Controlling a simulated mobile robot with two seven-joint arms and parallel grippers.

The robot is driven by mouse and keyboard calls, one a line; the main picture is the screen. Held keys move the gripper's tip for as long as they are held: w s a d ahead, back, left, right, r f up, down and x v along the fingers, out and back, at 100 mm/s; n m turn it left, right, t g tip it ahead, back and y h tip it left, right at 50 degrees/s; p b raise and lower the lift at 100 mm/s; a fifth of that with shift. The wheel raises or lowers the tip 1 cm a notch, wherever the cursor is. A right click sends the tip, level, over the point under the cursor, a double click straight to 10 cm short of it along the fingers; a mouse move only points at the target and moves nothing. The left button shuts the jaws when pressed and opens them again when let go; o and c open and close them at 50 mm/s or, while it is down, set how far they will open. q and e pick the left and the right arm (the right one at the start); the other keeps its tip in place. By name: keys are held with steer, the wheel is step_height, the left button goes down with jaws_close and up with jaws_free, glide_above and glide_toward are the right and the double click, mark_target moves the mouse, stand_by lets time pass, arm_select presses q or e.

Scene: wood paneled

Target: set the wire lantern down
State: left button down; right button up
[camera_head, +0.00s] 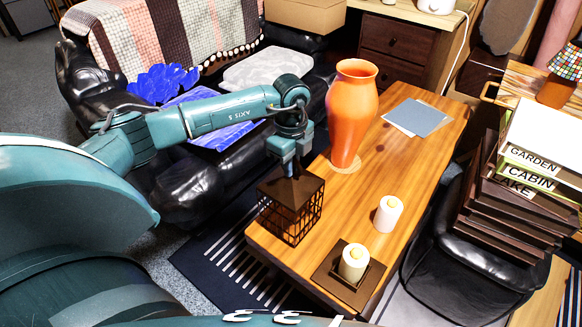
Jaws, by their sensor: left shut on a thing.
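The wire lantern (293,212) is dark brown with a solid top and mesh sides. It hangs upright below my left gripper (292,168), which is shut on its top. The lantern overlaps the near left end of the wooden table (372,182) in the picture. I cannot tell whether its base touches the tabletop. The fingertips are partly hidden at the lantern's top. My right gripper is not in view.
An orange vase (351,112) stands behind the lantern. A white candle (388,213) and another candle on a dark square tray (337,283) are to its right. Blue and white sheets (416,117) lie at the far end. Bare wood shows mid-table. A black sofa (190,190) is left.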

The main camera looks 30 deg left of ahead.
arm_select(q)
steer(key=shift+f, duration=0.25)
steer(key=shift+f, duration=0.2)
steer(key=c, duration=1.5)
jaws_free()
steer(key=shift+r, duration=0.1)
